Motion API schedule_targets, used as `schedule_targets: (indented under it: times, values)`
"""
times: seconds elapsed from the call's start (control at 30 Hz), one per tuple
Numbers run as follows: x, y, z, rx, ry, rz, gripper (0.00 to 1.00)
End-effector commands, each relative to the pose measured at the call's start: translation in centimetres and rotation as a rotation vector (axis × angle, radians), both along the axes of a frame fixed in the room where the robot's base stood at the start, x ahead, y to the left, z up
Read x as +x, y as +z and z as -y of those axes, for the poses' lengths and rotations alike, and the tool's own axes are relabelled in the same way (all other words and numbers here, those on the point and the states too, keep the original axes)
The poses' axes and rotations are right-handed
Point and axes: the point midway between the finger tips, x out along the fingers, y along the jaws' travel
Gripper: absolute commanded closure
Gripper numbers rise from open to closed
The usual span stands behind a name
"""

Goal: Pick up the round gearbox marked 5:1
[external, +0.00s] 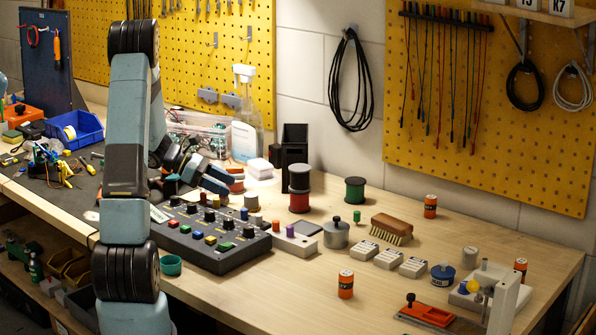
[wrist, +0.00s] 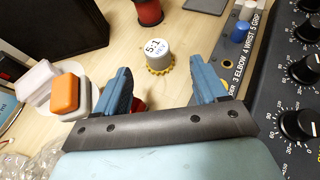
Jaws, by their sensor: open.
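The round gearbox marked 5:1 (wrist: 158,54) stands upright on the wooden bench in the wrist view. It has a pale grey body, a white top with the black marking and a yellow toothed ring at its base. My gripper (wrist: 161,74) is open and empty. Its two blue fingers point toward the gearbox, one on each side of the line to it, with the gearbox just beyond the tips. In the external view my gripper (external: 220,180) is low over the bench, behind the control box. No 5:1 marking is readable there.
The control box (external: 212,238) with knobs and a strip with coloured pegs (wrist: 243,42) lie right of the gearbox. A red spool (wrist: 149,11) stands behind it. An orange-and-white stack (wrist: 70,95) is at left. A red object is partly hidden by my left finger.

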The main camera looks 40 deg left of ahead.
Motion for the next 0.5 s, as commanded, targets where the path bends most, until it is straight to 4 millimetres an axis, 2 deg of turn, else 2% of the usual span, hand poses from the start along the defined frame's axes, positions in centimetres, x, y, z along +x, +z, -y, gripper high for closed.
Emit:
schedule_targets:
  times: [0.27,0.5]
  values:
    - [0.8,-0.6,1.1,0.000,-0.001,0.000,0.28]
    - [2.5,-1.9,2.8,0.000,-0.004,-0.001,0.28]
